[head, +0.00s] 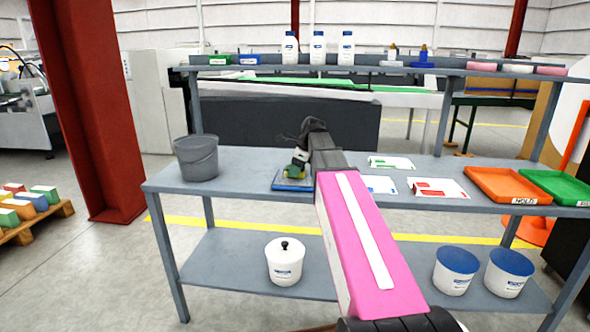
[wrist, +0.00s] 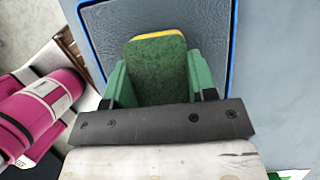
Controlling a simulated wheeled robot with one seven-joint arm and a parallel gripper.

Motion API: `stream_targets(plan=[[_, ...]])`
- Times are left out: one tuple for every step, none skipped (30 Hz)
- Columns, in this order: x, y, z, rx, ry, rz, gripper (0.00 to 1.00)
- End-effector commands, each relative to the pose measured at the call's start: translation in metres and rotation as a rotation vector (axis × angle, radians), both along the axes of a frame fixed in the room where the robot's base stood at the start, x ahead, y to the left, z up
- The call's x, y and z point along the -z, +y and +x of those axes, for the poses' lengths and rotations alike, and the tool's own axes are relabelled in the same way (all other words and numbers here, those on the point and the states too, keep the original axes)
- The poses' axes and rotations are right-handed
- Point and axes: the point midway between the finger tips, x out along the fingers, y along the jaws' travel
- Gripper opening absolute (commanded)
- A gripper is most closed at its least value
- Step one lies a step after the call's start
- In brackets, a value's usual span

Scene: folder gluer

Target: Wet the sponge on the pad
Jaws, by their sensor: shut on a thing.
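The sponge (wrist: 158,62), green with a yellow edge, is held between the green fingers of my gripper (wrist: 160,84) in the wrist view. The pad (wrist: 190,20) is a dark grey wet-looking surface with a blue rim, lying beneath the sponge. In the head view the blue-edged pad (head: 291,186) lies on the bench, left of my pink arm. My gripper (head: 297,171) is low over it, and hides much of the sponge there. I cannot tell whether the sponge touches the pad.
A grey bucket (head: 197,158) stands on the bench (head: 240,190) left of the pad. Printed cards (head: 438,188) and an orange tray (head: 507,184) lie to the right. White bottles (head: 317,48) stand on the upper shelf. The bench between bucket and pad is clear.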

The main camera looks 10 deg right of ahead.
Motion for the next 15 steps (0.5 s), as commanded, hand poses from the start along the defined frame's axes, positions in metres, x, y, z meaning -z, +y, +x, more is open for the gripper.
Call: stream_targets(plan=[[0.0007,0.0,0.0,0.0,0.0,0.0,0.33],[0.001,0.0,0.0,0.0,0.0,0.0,0.33],[0.0013,-0.0001,0.0,0.0,0.0,0.0,0.33],[0.0017,-0.0001,0.0,0.0,0.0,0.0,0.33],[0.002,0.0,0.0,0.0,0.0,0.0,0.33],[0.0024,-0.0001,0.0,0.0,0.0,0.0,0.33],[0.0027,-0.0001,0.0,0.0,0.0,0.0,0.33],[0.003,0.0,0.0,0.0,0.0,0.0,0.33],[0.0035,0.0,0.0,0.0,0.0,0.0,0.33],[0.0038,0.0,0.0,0.0,0.0,0.0,0.33],[0.0041,0.0,0.0,0.0,0.0,0.0,0.33],[0.0045,0.0,0.0,0.0,0.0,0.0,0.33],[0.0048,0.0001,0.0,0.0,0.0,0.0,0.33],[0.0052,0.0,0.0,0.0,0.0,0.0,0.33],[0.0056,0.0,0.0,0.0,0.0,0.0,0.33]])
